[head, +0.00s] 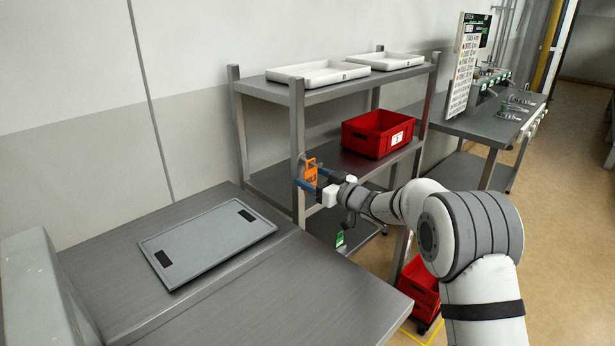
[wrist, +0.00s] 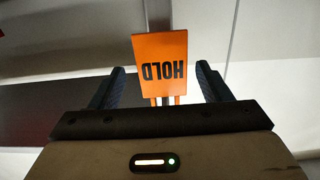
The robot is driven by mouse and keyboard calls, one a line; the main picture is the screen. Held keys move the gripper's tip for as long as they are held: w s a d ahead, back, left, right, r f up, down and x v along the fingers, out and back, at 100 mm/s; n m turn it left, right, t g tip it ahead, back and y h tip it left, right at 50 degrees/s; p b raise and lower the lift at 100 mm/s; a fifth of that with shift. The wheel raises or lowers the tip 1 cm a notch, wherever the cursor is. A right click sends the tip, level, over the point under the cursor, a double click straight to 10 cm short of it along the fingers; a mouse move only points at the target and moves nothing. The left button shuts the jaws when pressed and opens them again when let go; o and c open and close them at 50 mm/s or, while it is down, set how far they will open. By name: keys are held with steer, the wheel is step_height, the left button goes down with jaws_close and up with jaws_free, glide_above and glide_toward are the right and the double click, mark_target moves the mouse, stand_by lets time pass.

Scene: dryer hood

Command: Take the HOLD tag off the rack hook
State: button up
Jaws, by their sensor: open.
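The orange HOLD tag (head: 310,174) hangs at the front left post of the grey rack (head: 297,130) in the head view. In the wrist view the tag (wrist: 160,62) appears upside down, between and beyond the fingers. My gripper (head: 314,186) is open at the tag, with one blue finger to each side of it. In the wrist view the gripper (wrist: 160,88) shows clear gaps between the tag's edges and both fingers. The hook itself is hidden behind the tag.
A red bin (head: 377,134) stands on the rack's middle shelf, and white trays (head: 318,73) lie on top. A grey bench with a flat panel (head: 207,240) is at the left. Another red bin (head: 421,285) is low down.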

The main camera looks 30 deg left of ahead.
steer(key=shift+c, duration=0.4)
steer(key=c, duration=1)
steer(key=shift+o, duration=0.2)
steer(key=shift+r, duration=0.1)
